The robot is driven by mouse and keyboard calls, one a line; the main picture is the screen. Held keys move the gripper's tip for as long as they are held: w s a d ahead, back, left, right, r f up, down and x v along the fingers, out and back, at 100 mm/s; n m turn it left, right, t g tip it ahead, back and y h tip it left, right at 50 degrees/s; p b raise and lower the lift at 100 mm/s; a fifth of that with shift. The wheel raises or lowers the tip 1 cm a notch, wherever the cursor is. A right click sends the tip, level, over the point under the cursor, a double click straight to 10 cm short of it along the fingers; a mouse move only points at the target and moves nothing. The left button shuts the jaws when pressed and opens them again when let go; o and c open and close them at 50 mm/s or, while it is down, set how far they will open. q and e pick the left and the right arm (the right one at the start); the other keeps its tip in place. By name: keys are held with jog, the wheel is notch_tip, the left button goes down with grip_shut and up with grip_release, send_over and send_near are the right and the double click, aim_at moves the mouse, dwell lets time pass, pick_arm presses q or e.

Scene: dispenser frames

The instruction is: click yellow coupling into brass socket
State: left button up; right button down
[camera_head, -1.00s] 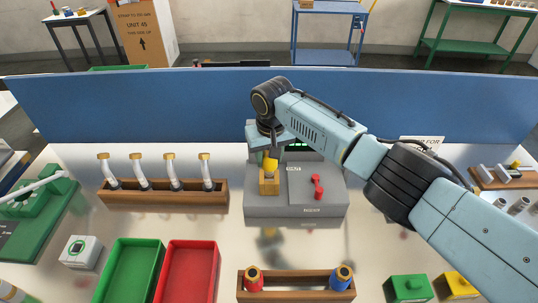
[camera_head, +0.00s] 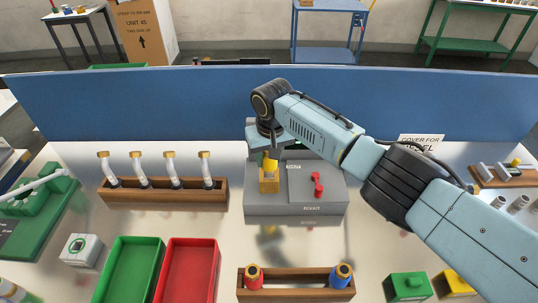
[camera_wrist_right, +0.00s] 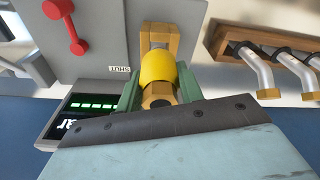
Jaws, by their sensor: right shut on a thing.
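The yellow coupling (camera_wrist_right: 157,68) is gripped between the green fingers of my right gripper (camera_wrist_right: 155,90) in the right wrist view. A brass hex part shows at its near end. The brass socket (camera_head: 269,183) sits on the grey fixture (camera_head: 270,207). In the right wrist view the coupling's far end meets or overlaps the brass socket (camera_wrist_right: 155,36); I cannot tell how deep it sits. In the head view my right gripper (camera_head: 267,160) is right above the socket and hides most of the coupling. My left gripper is not in view.
A red lever (camera_head: 317,184) stands on the fixture right of the socket. A wooden rack (camera_head: 165,193) with several bent pipes stands left. A green tray (camera_head: 128,270), a red tray (camera_head: 187,272) and a wooden holder (camera_head: 297,282) with red and blue couplings are in front.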

jog(key=shift+f+b, duration=1)
jog(key=shift+f, duration=0.7)
jog(key=c, duration=0.8)
grip_release()
jog(key=shift+c, duration=0.2)
jog(key=shift+r, duration=0.1)
jog(key=r, duration=0.4)
jog(key=s+r, duration=0.1)
jog(key=r, duration=0.8)
jog(key=shift+s+d, duration=0.25)
jog(key=shift+s, duration=0.05)
